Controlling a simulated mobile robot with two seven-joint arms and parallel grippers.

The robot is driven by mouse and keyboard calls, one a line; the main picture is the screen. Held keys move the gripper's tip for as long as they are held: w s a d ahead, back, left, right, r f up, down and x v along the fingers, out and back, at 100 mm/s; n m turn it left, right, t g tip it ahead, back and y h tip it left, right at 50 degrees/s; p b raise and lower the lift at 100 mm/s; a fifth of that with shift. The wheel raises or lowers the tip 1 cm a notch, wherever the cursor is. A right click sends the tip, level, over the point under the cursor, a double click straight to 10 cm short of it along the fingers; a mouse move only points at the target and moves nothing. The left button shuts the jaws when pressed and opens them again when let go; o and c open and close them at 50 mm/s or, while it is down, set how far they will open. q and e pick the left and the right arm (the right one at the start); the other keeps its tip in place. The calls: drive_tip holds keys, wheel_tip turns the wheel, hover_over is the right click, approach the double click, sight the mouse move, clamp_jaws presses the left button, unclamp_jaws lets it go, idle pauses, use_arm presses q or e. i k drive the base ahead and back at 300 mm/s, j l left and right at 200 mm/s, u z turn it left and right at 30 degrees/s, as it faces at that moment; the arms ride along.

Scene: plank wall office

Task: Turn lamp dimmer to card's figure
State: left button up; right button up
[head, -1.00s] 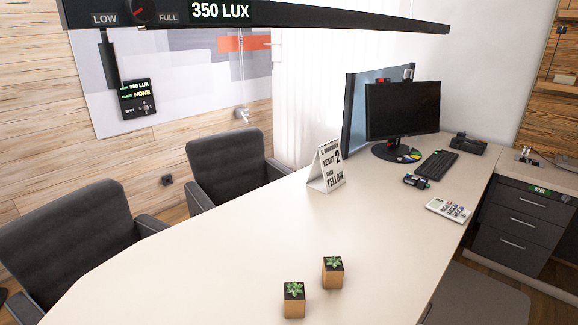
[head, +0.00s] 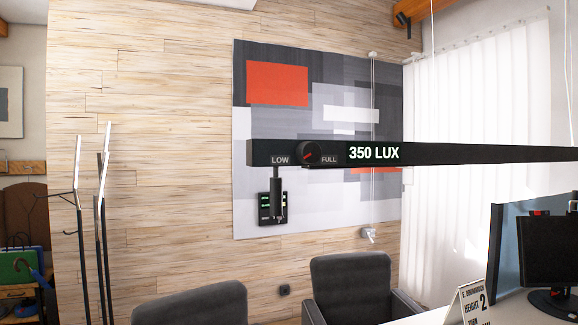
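The lamp is a long black bar (head: 460,154) hanging across the head view above the desk. Its dimmer is a round dark knob (head: 310,153) with a red pointer mark, between the labels LOW and FULL. The lit display (head: 374,153) on the bar reads 350 LUX. Neither of my grippers is in view.
A black wall panel (head: 264,208) with green lit text is partly hidden behind a black rod under the bar. Two dark chairs (head: 352,285) stand by the desk. Monitors (head: 548,248) are at right, and a coat stand (head: 101,225) at left.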

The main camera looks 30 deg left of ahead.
sight(307, 152)
drive_tip(key=k+j+u, duration=0.1)
drive_tip(key=k+u, duration=0.25)
drive_tip(key=k+j+u, duration=0.2)
drive_tip(key=u, duration=0.15)
